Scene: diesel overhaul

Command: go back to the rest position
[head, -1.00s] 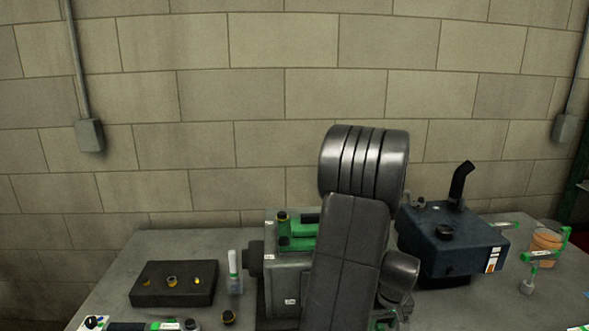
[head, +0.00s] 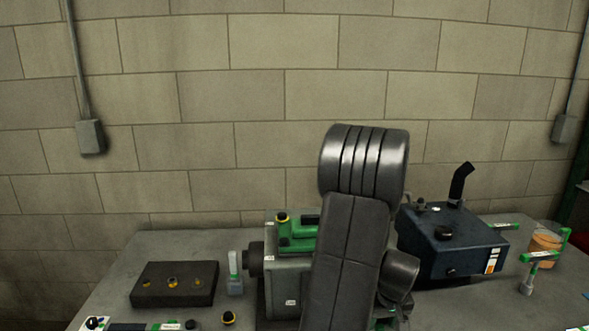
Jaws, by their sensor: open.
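My arm rises in the middle of the head view and covers part of the workbench (head: 130,262). My gripper is not in this view; only the arm's dark links show. Behind the arm stands a grey engine block (head: 287,284) with a green part (head: 297,240) on top. The arm hides the block's right side.
A dark blue tank (head: 450,243) with a black bent pipe (head: 461,182) stands right of the arm. A black holder (head: 173,285) with small yellow-ringed parts lies at left. An orange-filled jar (head: 545,241) is at far right. Bare bench shows at left.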

